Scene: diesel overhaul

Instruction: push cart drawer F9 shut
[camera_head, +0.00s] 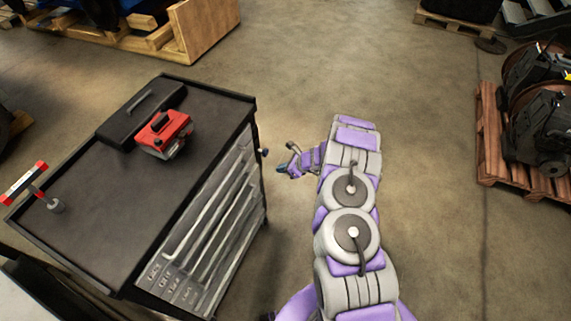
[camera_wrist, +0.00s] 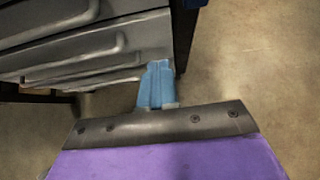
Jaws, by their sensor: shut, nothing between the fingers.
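The tool cart (camera_head: 120,205) has a dark top and a stack of grey drawers (camera_head: 212,222) facing right in the head view. Small labels mark the near ends of the drawers, but I cannot read which is F9. No drawer clearly stands far out. My gripper (camera_head: 283,169) is just right of the cart's far front corner, low down. In the wrist view its blue fingers (camera_wrist: 157,84) are together and empty, beside the right end of the grey drawer fronts (camera_wrist: 85,45) with their long handles. I cannot tell if the fingertips touch a drawer.
A black case (camera_head: 140,112), a red tool box (camera_head: 163,133) and a red-and-white tool (camera_head: 28,185) are on the cart top. A wooden pallet with dark machinery (camera_head: 490,140) stands at the right. A wooden crate (camera_head: 190,30) is at the back. Floor between is clear.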

